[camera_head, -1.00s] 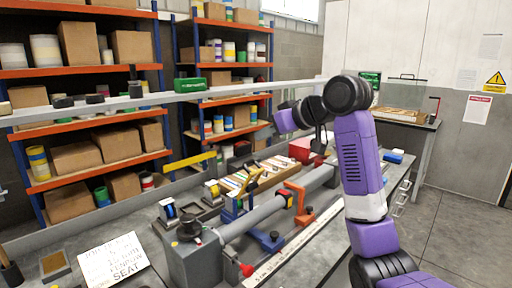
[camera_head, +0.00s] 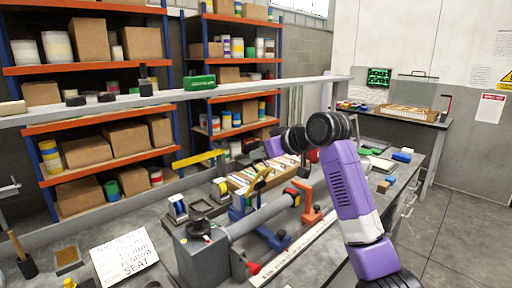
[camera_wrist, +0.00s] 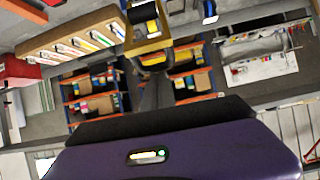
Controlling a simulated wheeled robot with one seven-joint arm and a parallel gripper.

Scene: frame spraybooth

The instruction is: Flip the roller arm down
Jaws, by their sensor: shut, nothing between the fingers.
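The piece I take to be the roller arm is a yellow, tilted arm (camera_head: 258,181) above a blue bracket on the grey pipe (camera_head: 262,215). It stands raised, its upper end to the right. In the wrist view a yellow part with a black piece (camera_wrist: 150,44) shows at the top centre; I take it to be the same arm. My gripper (camera_wrist: 156,92) is shut and empty, its dark fingers pointing towards that yellow part. Whether they touch cannot be told. In the head view my purple hand is just right of and above the yellow arm, and the fingertips cannot be made out.
A grey block (camera_head: 200,253) with a black knob holds the pipe's near end. An orange bracket (camera_head: 311,203) stands along the pipe. A wooden tray (camera_head: 240,180) of coloured strips lies behind. A long grey rail (camera_head: 120,104) crosses the back. A white sign (camera_head: 124,258) lies front left.

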